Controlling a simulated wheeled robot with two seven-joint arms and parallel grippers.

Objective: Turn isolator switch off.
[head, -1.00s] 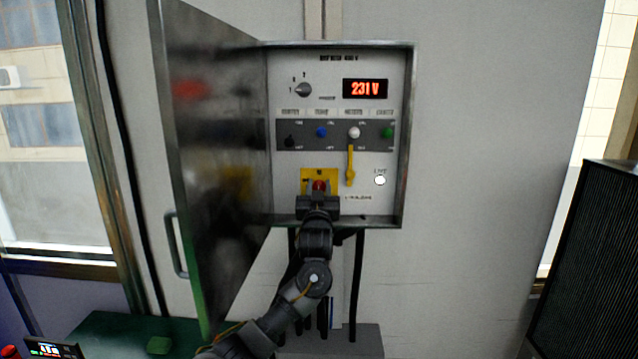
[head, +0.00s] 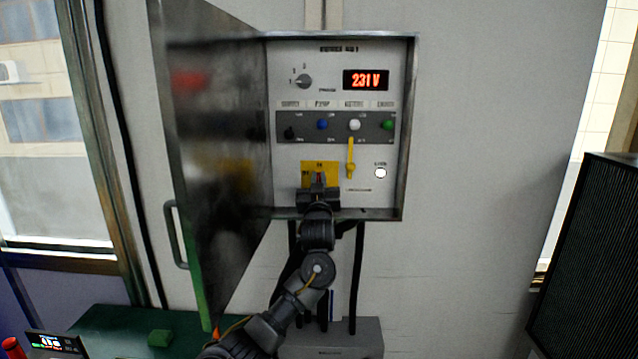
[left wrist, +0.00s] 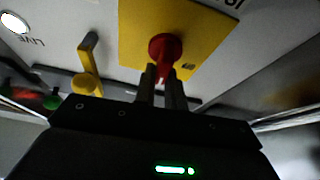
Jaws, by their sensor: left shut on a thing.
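The isolator switch is a red rotary knob (left wrist: 165,46) on a yellow plate (head: 308,170), low in the open wall cabinet. In the left wrist view the yellow plate (left wrist: 200,30) fills the top middle. My left gripper (head: 318,184) is in front of the plate, and its two fingers (left wrist: 162,88) are closed on the red knob's grip. In the head view the gripper hides most of the knob. My right gripper is not in view.
The cabinet door (head: 212,150) stands open at the left. Above the plate are a small selector (head: 304,82), a red 231 V display (head: 366,80) and a row of coloured knobs. A yellow lever (head: 350,158) and white lamp (head: 381,173) sit right of the plate.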

